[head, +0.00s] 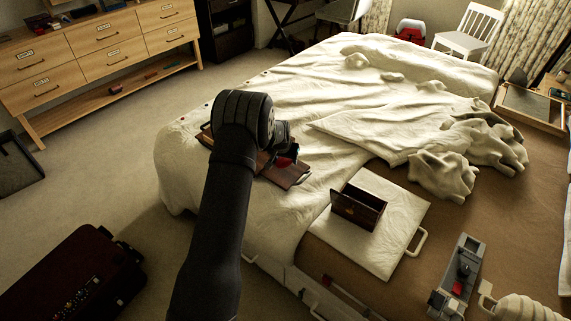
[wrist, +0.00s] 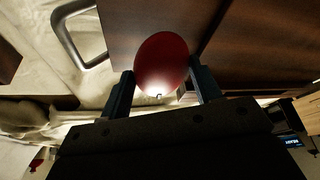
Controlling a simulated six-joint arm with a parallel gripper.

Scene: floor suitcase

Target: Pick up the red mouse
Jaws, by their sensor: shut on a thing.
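The red mouse (wrist: 161,64) sits between the two fingers of my gripper (wrist: 163,80) in the wrist view, which is shut on it. It shows as a smooth, dark red rounded shape. In the head view a small part of the red mouse (head: 284,161) shows below my gripper (head: 287,153), over a brown wooden tray (head: 288,178) on the bed. My arm hides much of the tray. I cannot tell from these views whether the mouse touches the tray.
The bed (head: 330,95) has a rumpled cream cover. An open dark box (head: 358,208) stands on a white board (head: 400,215) to the right. A grey caddy (head: 458,275) lies farther right. A dark red suitcase (head: 75,270) is on the floor at left.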

